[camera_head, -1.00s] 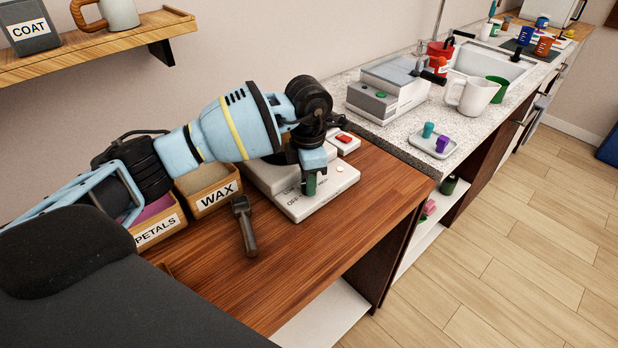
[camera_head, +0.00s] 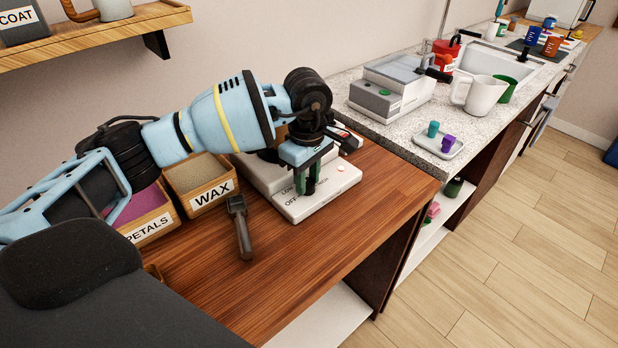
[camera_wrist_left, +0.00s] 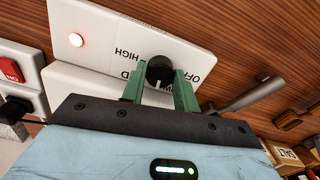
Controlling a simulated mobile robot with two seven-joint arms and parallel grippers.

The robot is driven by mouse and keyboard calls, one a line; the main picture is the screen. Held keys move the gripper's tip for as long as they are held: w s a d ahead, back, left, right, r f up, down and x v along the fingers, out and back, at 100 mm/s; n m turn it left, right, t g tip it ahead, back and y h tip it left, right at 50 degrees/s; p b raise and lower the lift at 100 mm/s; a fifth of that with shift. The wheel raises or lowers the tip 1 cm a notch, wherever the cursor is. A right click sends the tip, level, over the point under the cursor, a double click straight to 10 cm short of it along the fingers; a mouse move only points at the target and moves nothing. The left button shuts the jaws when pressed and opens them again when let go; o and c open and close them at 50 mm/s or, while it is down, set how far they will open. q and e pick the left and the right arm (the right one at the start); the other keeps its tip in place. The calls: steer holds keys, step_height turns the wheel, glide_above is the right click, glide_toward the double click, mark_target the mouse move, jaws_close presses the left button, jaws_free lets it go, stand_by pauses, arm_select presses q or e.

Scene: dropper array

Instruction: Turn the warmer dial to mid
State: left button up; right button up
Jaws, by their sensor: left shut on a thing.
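The warmer (camera_head: 318,198) is a pale box on the wooden counter, with OFF, LOW and HIGH lettering partly readable. Its dial (camera_wrist_left: 160,70) is a round black knob with a light mark that appears to face toward my gripper in the left wrist view. A label ending in D is partly hidden by a finger there. My left gripper (camera_head: 307,188) points down over the warmer, and its green fingers (camera_wrist_left: 160,92) are shut on the dial, one on each side. In the head view the fingers hide the dial. My right gripper is not in view.
A dark-handled tool (camera_head: 240,226) lies left of the warmer, near the WAX box (camera_head: 212,197) and PETALS box (camera_head: 150,229). A red switch (camera_wrist_left: 10,70) sits beside the warmer. A small light (camera_wrist_left: 76,40) glows on it. The front of the wooden counter is clear.

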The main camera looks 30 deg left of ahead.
mark_target(308, 182)
arm_select(q)
steer(key=m+b, duration=0.1)
steer(key=m, duration=0.4)
steer(key=shift+m+b, duration=0.5)
steer(key=shift+m, duration=0.7)
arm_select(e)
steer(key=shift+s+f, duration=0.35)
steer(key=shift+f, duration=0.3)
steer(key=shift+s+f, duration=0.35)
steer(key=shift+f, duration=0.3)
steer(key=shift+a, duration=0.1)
arm_select(q)
steer(key=o, duration=0.7)
steer(key=shift+r, duration=3.95)
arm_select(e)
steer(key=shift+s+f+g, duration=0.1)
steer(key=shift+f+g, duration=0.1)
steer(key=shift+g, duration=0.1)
arm_select(q)
steer(key=shift+d, duration=0.1)
